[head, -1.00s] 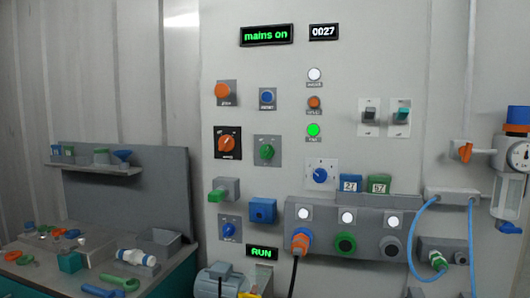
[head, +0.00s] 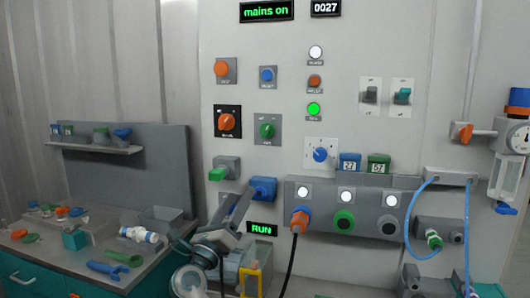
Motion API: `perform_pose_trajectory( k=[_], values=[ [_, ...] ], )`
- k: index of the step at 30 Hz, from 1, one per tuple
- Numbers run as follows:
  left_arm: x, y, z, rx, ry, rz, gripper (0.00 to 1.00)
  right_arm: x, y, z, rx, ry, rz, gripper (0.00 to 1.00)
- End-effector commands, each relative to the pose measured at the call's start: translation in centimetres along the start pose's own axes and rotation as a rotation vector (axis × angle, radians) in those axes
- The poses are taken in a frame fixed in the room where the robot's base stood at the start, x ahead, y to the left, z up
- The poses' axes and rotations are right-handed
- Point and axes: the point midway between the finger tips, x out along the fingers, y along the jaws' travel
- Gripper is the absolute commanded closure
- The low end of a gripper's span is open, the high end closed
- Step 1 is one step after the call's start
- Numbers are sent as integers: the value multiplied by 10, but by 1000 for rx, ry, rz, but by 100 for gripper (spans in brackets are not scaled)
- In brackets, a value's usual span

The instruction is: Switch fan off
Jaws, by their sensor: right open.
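Several switches sit on the grey wall panel, and their small labels are too blurred to tell which is the fan's. There is an orange rotary knob (head: 227,122), a green rotary knob (head: 267,130), a blue knob (head: 320,154), and two rocker switches, grey (head: 370,95) and teal (head: 403,95). A lower grey switch plate (head: 227,200) is mostly hidden behind my right gripper (head: 240,207). That gripper is open and reaches up in front of the panel, just left of and below the blue box (head: 263,188). I cannot tell whether it touches anything. My left gripper is out of view.
A green RUN display (head: 262,229) is just right of my right arm. A plugged orange connector (head: 299,221) trails a black cable. Blue hoses (head: 414,235) hang at the right. A bench (head: 60,255) with loose parts stands left.

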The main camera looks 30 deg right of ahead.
Motion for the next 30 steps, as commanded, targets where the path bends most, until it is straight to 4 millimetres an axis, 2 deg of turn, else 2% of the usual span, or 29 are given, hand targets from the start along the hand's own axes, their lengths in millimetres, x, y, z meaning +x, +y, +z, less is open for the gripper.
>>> perform_pose_trajectory(
  k=[1,4,9,12,18,30],
  values=[
    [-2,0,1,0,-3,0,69,18,-25,18,159,71,-18,47],
    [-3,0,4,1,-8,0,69,41,-57,39,448,205,-13,47],
    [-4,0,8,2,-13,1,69,58,-86,74,829,366,53,47],
    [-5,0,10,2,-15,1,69,60,-95,92,968,419,99,47],
    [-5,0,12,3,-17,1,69,61,-101,108,1077,461,146,47],
    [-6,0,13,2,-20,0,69,62,-100,108,1077,461,148,47]
  ],
)
